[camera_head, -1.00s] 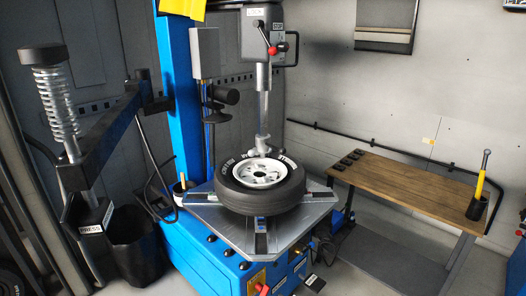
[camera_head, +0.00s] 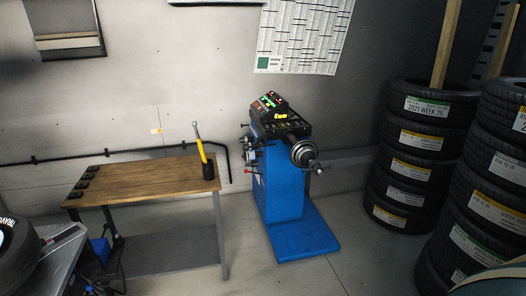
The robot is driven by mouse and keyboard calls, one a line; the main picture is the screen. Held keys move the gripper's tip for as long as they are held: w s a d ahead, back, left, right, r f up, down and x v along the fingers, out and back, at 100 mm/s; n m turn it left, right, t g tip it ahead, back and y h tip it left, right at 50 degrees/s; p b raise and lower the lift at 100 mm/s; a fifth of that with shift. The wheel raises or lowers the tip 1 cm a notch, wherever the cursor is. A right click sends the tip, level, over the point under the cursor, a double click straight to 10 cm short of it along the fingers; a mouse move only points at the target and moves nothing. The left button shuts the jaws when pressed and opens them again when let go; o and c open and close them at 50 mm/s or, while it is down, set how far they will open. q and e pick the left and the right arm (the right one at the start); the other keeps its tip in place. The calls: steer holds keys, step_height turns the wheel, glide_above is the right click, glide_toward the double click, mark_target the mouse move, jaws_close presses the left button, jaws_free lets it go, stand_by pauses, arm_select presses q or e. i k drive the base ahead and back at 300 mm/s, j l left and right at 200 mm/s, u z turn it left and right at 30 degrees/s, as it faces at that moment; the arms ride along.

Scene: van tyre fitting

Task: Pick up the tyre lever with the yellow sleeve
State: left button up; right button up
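The tyre lever with the yellow sleeve (camera_head: 201,148) stands nearly upright, leaning slightly, in a black holder (camera_head: 210,171) at the right end of a wooden-topped bench (camera_head: 145,180). Its metal tip points up and its lower end is hidden inside the holder. Neither of my grippers is in the view.
A blue wheel balancer (camera_head: 282,190) stands right of the bench. Stacks of tyres (camera_head: 415,140) fill the right side. The tyre changer's table (camera_head: 62,240) with a tyre (camera_head: 18,255) shows at the lower left. The floor (camera_head: 245,262) between bench and balancer is clear.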

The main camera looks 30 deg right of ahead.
mark_target(195, 123)
steer(key=z, duration=0.5)
steer(key=i+j, duration=0.2)
steer(key=i+l, duration=0.1)
steer(key=i, duration=0.6)
steer(key=i+l, duration=0.1)
steer(key=i, duration=0.55)
steer(key=i+l, duration=0.3)
steer(key=l, duration=0.15)
steer(key=i+l+u, duration=0.1)
steer(key=i+l, duration=0.25)
steer(key=l, duration=0.15)
